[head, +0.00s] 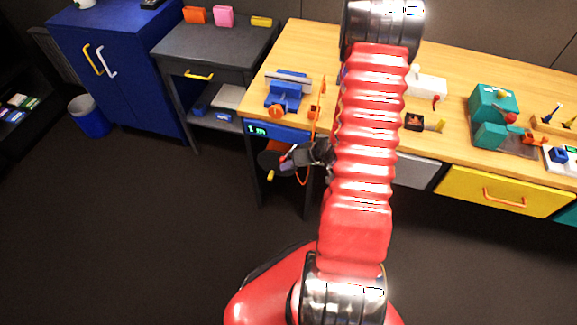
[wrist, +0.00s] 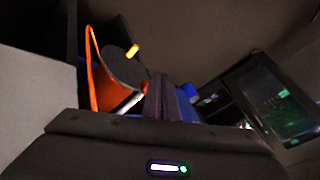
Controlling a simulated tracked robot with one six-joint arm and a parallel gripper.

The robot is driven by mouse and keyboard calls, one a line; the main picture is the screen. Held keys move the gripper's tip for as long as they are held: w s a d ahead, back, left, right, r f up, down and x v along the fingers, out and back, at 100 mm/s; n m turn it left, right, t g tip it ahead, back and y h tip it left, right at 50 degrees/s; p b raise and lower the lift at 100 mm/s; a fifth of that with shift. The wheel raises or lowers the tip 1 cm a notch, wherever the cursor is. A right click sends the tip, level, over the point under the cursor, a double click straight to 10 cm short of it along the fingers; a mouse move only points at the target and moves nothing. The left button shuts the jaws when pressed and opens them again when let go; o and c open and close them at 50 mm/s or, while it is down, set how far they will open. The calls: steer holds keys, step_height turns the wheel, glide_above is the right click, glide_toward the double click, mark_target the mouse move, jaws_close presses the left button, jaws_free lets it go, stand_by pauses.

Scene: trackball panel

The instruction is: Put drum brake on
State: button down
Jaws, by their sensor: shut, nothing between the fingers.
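An orange drum with a dark round disc (head: 268,159) hangs at the front left of the bench, under a blue panel. A small yellow knob (head: 271,176) sticks out from the disc. In the wrist view the disc (wrist: 122,68) and the yellow knob (wrist: 132,51) show beyond the fingers, at upper left. My gripper (head: 288,164) is shut and empty, close to the right side of the drum and apart from the knob. In the wrist view my fingertips (wrist: 167,84) are together. I cannot tell whether they touch the drum.
The blue panel (head: 275,131) reads "1 m". A blue vise-like fixture (head: 287,92) stands above it on the wooden bench (head: 310,45). A grey side table (head: 215,45) and blue cabinet (head: 105,40) stand left. A blue bin (head: 90,117) is on the floor. My arm hides part of the bench.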

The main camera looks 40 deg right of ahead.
steer(key=s+a+r, duration=0.2)
steer(key=s+r, duration=0.2)
steer(key=r, duration=0.2)
steer(key=shift+s+a+r, duration=0.15)
steer(key=shift+s+r, duration=0.05)
steer(key=shift+s, duration=0.15)
stand_by(0.5)
steer(key=s+a+r+n+h, duration=0.1)
steer(key=s+a+r, duration=0.2)
steer(key=a+r, duration=0.3)
steer(key=s+a+r+n+h, duration=0.1)
steer(key=s+a+r, duration=0.3)
steer(key=r, duration=1)
steer(key=s+a+r+n+g+h, duration=0.1)
steer(key=s+a+r, duration=0.3)
steer(key=a+r, duration=0.4)
step_height(320, 180, up, 3)
steer(key=shift+r+h, duration=0.1)
steer(key=shift+h, duration=0.2)
